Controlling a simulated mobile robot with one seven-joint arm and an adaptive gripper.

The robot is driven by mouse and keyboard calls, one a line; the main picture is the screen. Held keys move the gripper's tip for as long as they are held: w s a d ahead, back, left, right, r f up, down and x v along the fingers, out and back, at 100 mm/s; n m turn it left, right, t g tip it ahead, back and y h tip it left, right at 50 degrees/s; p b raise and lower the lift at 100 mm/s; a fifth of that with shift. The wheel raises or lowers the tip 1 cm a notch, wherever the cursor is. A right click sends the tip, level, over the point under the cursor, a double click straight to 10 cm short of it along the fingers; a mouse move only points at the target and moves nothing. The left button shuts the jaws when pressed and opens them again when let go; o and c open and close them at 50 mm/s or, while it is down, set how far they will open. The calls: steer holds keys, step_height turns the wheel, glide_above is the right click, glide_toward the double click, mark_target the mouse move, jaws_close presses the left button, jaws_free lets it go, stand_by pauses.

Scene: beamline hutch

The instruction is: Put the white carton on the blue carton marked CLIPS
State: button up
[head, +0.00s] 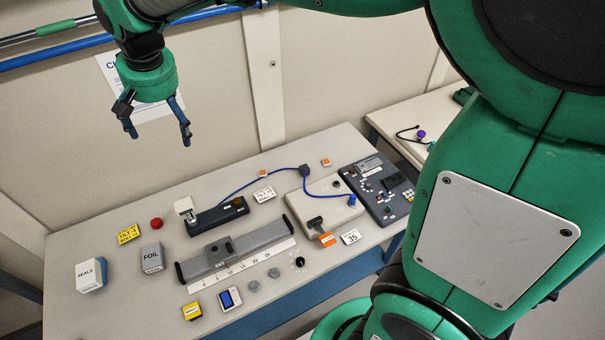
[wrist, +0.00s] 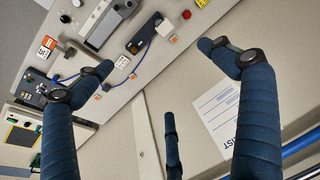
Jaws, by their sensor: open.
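A white carton (head: 90,276) marked SEALS stands at the left end of the bench, with a narrow bluish side at its right. I cannot make out a blue carton marked CLIPS in either view. My gripper (head: 160,137) is open and empty, high above the back left of the bench, in front of the wall. It is well apart from the white carton, above it and to its right. In the wrist view my gripper (wrist: 155,56) has its fingers spread wide with nothing between them, and the white carton does not show.
A grey carton (head: 152,258) marked FOIL stands right of the white one, near a red ball (head: 156,223) and a yellow sign (head: 128,234). A slide rail (head: 235,252), a blue cable and instruments fill the middle and right. The bench's front left is bare.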

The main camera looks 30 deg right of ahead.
steer(key=s+d+r+t, duration=0.1)
steer(key=s+d+r, duration=0.3)
steer(key=s+d, duration=0.9)
steer(key=s+d+f, duration=0.2)
steer(key=s+d, duration=0.2)
steer(key=s, duration=0.4)
steer(key=s+d+f+t+h, duration=0.1)
steer(key=s+d, duration=0.3)
steer(key=s, duration=0.4)
steer(key=shift+s+d+f+t, duration=0.2)
steer(key=shift+f+t, duration=0.1)
steer(key=shift+f, duration=0.55)
steer(key=shift+f, duration=0.1)
step_height(320, 180, down, 10)
steer(key=b, duration=1)
steer(key=shift+f+b, duration=0.2)
steer(key=shift+b, duration=0.15)
